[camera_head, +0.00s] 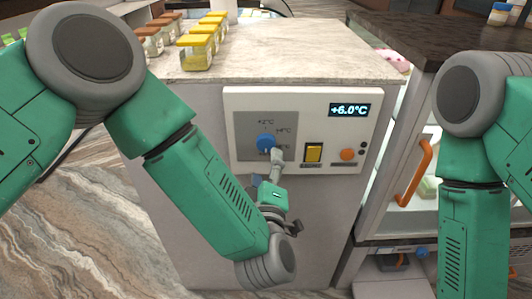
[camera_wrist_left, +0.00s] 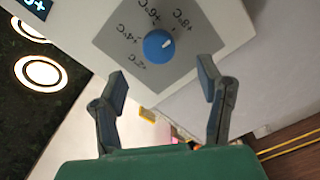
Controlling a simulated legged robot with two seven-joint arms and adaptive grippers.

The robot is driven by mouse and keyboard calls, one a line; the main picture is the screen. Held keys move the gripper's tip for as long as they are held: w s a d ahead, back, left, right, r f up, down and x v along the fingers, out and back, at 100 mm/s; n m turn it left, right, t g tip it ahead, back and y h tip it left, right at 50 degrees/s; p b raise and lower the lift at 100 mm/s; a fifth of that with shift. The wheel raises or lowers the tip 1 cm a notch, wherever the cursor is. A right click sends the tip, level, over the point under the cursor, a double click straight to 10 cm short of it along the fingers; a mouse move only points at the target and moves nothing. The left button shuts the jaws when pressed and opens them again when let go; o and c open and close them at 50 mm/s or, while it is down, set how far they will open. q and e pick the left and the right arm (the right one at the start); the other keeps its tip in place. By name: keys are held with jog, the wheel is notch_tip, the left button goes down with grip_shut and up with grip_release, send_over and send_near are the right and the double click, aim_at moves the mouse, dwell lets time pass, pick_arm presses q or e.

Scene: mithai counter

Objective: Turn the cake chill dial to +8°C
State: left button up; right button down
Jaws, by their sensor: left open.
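The blue cake chill dial (camera_head: 265,142) sits on the left part of a white control panel (camera_head: 236,100). The panel's display (camera_head: 349,110) reads +6.0°C. My left gripper (camera_head: 276,156) is at the panel, just below and right of the dial. In the wrist view its fingers (camera_wrist_left: 163,82) are open and empty, with the dial ahead of the gap between them, apart from both fingertips. My right gripper is out of view.
A yellow switch (camera_head: 313,153) and an orange knob (camera_head: 347,155) sit right of the dial. Jars with yellow lids (camera_head: 197,53) stand on the marble counter (camera_head: 285,55) above. At right is a glass case with an orange handle (camera_head: 413,173), near my right arm.

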pick_arm(q)
jog(key=s, duration=0.4)
jog(key=shift+s, duration=0.15)
jog(key=shift+f, duration=0.1)
jog(key=s+a+f+m+g+h+b, duration=0.1)
jog(key=s+a+f+m+g, duration=0.1)
jog(key=a+f+m+g, duration=0.3)
jog(key=s+a+f+h, duration=0.1)
jog(key=s+a+f, duration=0.1)
jog(key=f, duration=0.5)
jog(key=s+a+f+m+g+b, duration=0.1)
jog(key=s+a+f+m+g, duration=0.1)
jog(key=a+f+m+g, duration=0.3)
jog(key=s+a+f+m+g+y, duration=0.1)
jog(key=s+a+f+g, duration=0.2)
jog(key=s+a+f, duration=0.2)
jog(key=s+a+f+m+g+y, duration=0.1)
jog(key=s+a+f+g, duration=0.3)
jog(key=s+a, duration=0.7)
jog(key=s+f, duration=0.1)
jog(key=s, duration=0.3)
jog(key=shift+s+b, duration=0.25)
jog(key=shift+b, duration=0.05)
jog(key=shift+a, duration=0.1)
